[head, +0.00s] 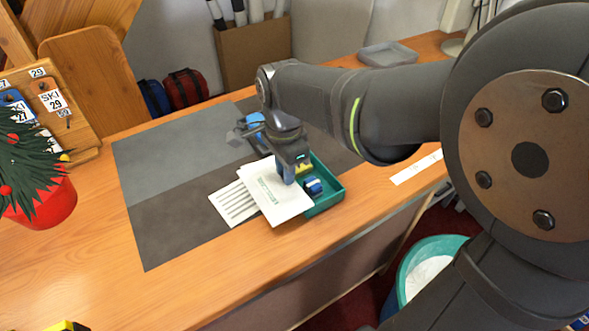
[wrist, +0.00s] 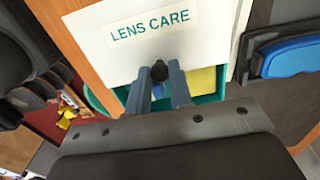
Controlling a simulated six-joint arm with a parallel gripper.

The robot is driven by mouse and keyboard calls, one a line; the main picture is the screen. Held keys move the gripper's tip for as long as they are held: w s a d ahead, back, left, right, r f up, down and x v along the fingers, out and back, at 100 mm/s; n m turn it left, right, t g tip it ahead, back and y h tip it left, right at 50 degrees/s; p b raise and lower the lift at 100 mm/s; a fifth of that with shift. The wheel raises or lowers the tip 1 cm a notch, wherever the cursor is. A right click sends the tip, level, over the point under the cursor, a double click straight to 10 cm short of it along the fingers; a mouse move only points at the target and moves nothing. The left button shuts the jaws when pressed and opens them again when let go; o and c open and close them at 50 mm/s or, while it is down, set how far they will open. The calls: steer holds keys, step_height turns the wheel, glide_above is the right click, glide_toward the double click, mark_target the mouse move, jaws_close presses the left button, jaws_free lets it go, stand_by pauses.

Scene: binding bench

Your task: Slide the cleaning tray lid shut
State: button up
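The cleaning tray (head: 327,201) is a teal-green open box on the dark mat. Its white lid (head: 276,203) lies to the left, covering part of it; the right end is uncovered, with blue and yellow items inside. In the wrist view the lid (wrist: 112,62) bears a "LENS CARE" label, and the tray (wrist: 206,98) shows past its edge. A small dark knob (wrist: 160,70) stands on the lid near that edge. My gripper (head: 289,178) points down there. In the wrist view my gripper (wrist: 160,72) has its two fingers close around the knob, one on each side.
A white slotted piece (head: 233,204) lies just left of the lid. Blue and dark objects (head: 252,121) sit behind my gripper. A potted plant (head: 40,195) stands at the left, and a grey tray (head: 388,54) at the back right. The mat's left side is clear.

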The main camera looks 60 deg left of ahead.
steer(key=shift+w, duration=4.2)
steer(key=o, duration=0.4)
steer(key=shift+o, duration=0.2)
step_height(320, 180, up, 10)
